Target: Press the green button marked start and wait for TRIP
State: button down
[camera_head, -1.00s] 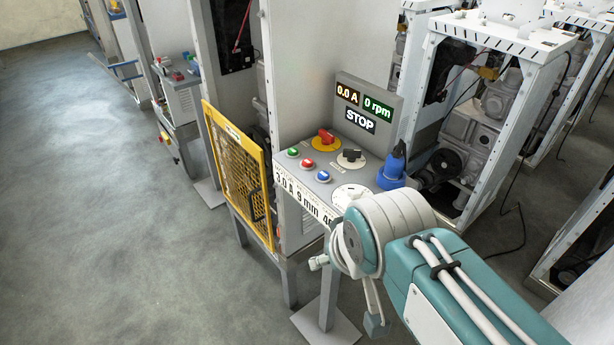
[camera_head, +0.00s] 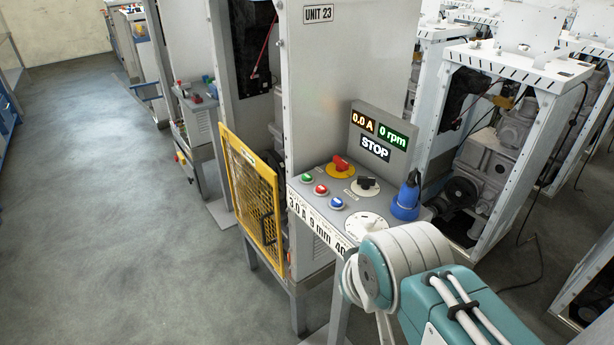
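The green button (camera_head: 307,178) sits at the left of the grey control panel (camera_head: 318,200), with a red button (camera_head: 321,189) and a blue button (camera_head: 337,203) in a slanting row beside it. Any marking on it is too small to read. The display (camera_head: 377,137) behind the panel reads 0.0 A, 0 rpm and STOP. My teal and white arm stands at the lower right, in front of the panel. My gripper is not visible in this view.
A yellow mesh guard (camera_head: 251,193) is left of the cabinet. The floor (camera_head: 120,240) at left is clear.

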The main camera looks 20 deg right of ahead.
aim_at(306, 178)
jog(key=i+j, duration=0.25)
jog(key=j, duration=0.15)
jog(key=i+j, duration=0.2)
jog(key=j, duration=0.2)
jog(key=i+j+z, duration=0.1)
jog(key=i+j, duration=0.15)
jog(key=j, duration=0.2)
